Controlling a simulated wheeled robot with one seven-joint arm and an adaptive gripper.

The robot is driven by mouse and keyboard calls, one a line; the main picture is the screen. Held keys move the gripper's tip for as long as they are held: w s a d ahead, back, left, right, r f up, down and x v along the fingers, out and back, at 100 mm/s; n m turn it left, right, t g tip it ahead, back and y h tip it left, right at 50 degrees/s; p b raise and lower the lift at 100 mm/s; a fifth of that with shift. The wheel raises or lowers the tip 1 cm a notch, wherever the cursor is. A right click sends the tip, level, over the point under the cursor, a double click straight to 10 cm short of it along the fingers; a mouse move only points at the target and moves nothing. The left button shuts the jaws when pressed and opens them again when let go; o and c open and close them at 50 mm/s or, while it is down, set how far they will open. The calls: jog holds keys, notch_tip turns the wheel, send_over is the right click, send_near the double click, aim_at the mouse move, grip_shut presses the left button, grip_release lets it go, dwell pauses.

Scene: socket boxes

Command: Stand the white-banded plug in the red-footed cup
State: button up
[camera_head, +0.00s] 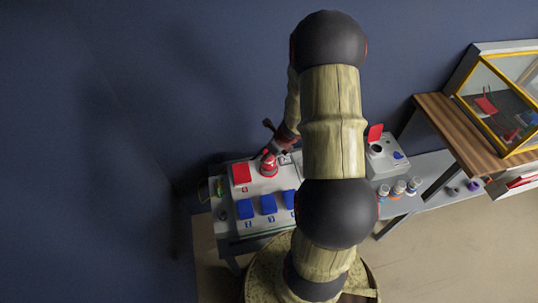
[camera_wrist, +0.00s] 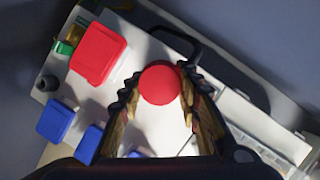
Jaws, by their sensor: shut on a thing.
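My gripper (camera_head: 276,150) is over the white socket box, shut on a red plug (camera_head: 268,165). The plug looks upright in the head view, with a little white on its side. In the wrist view its round red top (camera_wrist: 160,84) sits between my two fingertips. I cannot tell whether its lower end touches the box. Several small cups or bottles (camera_head: 399,188) with pale tops stand on the grey table at right; their foot colours are too small to tell apart, so I cannot pick out the red-footed one.
The white box (camera_head: 222,229) carries a red square lid (camera_head: 241,173) and several blue square lids (camera_head: 268,204). A black handle (camera_wrist: 180,38) arches behind the plug. At right are a white unit (camera_head: 383,165) with a raised red lid, a wooden shelf (camera_head: 455,130) and a glass case (camera_head: 500,95).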

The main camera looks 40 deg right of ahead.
jog(key=shift+f, duration=0.1)
jog(key=shift+f+b, duration=0.6)
jog(key=shift+b, duration=0.1)
jog(key=o, duration=1.2)
jog(key=shift+r, duration=0.1)
jog(key=shift+o, duration=0.4)
jog(key=w+r+p+v, duration=0.1)
jog(key=p+v, duration=0.6)
jog(key=v, duration=1.1)
jog(key=shift+w+a+r+p, duration=0.2)
jog(key=shift+w+p, duration=0.2)
jog(key=shift+w, duration=0.2)
